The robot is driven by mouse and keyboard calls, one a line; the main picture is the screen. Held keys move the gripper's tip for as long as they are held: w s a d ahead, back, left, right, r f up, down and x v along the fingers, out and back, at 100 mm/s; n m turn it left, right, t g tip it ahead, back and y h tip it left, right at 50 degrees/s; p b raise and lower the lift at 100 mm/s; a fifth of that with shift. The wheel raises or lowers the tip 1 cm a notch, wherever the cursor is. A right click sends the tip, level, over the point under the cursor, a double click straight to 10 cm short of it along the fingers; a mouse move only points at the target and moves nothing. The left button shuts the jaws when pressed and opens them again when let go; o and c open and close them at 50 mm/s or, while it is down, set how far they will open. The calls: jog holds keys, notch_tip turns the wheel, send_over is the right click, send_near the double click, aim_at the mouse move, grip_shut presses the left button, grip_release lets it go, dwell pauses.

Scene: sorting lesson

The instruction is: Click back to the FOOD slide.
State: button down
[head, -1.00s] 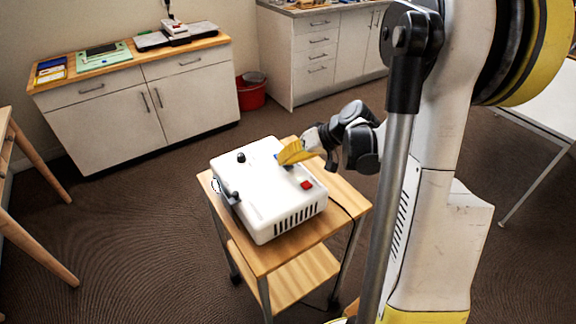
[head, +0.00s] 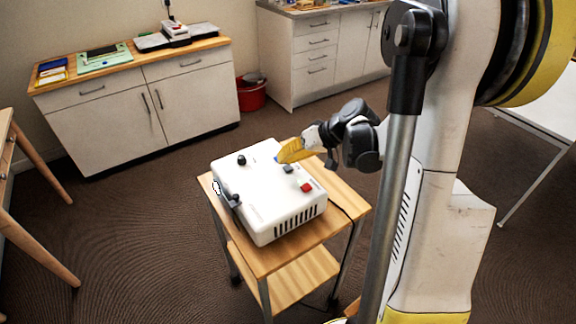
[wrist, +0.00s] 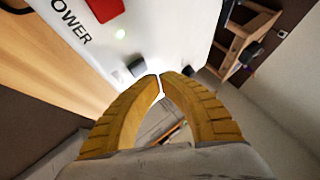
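A white slide projector (head: 255,185) stands on a small wooden cart. On its top are a red power switch (head: 306,187), a dark grey button (head: 288,169), a bluish button partly behind my fingers, and a black knob (head: 241,160). My gripper (head: 280,159) has yellow fingers and hangs over the projector's far right top. The dark button (wrist: 136,67) lies just left of the tips there, beyond the red switch (wrist: 105,8) and POWER label. Contact with a button cannot be told. No projected slide is in view.
The wooden cart (head: 262,260) has a lower shelf and a cable at its right. A cabinet with trays (head: 105,57) stands behind left, and a red bin (head: 252,95) beside it. A table edge is at left. Carpet around the cart is clear.

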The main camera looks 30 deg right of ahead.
aim_at(285, 168)
jog(key=shift+r+p, duration=1.85)
jog(key=shift+r, duration=0.6)
